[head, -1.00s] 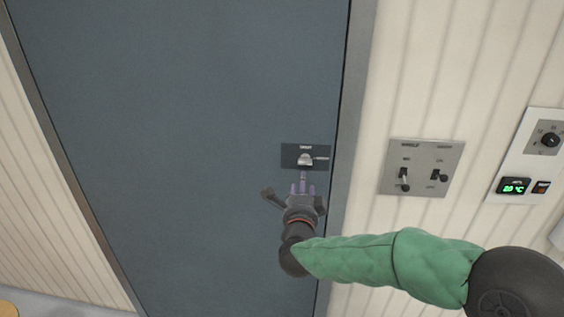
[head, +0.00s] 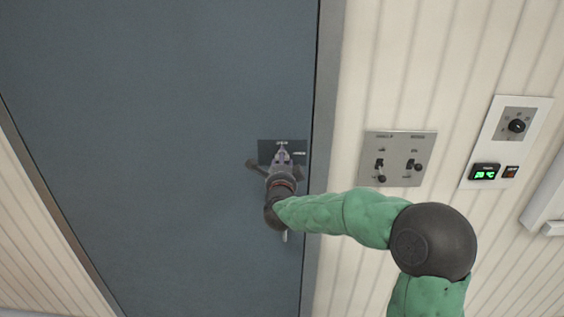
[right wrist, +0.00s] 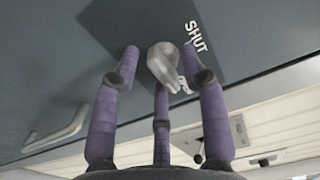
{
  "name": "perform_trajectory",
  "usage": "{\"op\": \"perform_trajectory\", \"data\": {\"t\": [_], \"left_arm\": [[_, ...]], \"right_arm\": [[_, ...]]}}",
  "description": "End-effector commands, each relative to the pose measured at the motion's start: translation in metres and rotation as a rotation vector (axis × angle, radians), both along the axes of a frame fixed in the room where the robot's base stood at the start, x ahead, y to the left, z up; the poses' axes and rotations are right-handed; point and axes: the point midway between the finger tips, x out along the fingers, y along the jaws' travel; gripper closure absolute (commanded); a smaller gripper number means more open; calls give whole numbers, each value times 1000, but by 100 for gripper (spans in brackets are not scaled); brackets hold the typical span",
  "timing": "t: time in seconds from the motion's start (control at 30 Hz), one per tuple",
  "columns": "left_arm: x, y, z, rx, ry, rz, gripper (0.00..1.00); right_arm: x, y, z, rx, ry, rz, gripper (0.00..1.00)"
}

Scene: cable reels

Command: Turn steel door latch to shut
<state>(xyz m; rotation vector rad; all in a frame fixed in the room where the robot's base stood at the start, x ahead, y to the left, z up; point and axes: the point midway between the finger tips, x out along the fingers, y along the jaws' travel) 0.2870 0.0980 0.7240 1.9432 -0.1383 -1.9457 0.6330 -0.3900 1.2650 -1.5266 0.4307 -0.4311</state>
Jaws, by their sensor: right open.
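The steel door latch (right wrist: 165,62) is a silver turn-piece on a dark plate (right wrist: 130,25), with the word SHUT printed beside it. The plate also shows in the head view (head: 265,148), near the right edge of the blue-grey door (head: 150,120). My right gripper (head: 282,157) is at the plate and hides most of the latch there. In the right wrist view its purple fingers (right wrist: 161,54) are spread open, with the latch between the outer fingertips. I cannot tell whether any finger touches it. My left gripper is not in view.
A steel switch panel (head: 400,145) with two toggles is on the ribbed wall right of the door. A white panel (head: 505,140) with a knob and green display is farther right. A door handle (right wrist: 58,130) shows at left in the right wrist view.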

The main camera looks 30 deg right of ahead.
Motion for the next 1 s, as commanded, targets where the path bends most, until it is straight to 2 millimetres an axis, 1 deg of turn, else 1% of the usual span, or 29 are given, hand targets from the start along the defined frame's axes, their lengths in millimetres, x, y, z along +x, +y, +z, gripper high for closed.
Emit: {"op": "perform_trajectory", "data": {"t": [0.17,0.2,0.27,0.3,0.33,0.37,0.73,1.0], "left_arm": [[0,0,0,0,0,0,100],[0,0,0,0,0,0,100],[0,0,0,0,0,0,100],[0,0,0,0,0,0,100],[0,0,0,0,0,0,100],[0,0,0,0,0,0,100],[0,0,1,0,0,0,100],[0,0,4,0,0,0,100]], "right_arm": [[0,0,0,0,0,0,56],[0,0,0,0,0,0,59],[0,0,0,0,0,0,76],[0,0,0,1,1,0,87],[0,0,0,1,1,0,96],[0,0,-1,1,1,0,100],[0,1,-3,-31,26,1,100],[-1,0,-4,-167,114,3,100]]}}
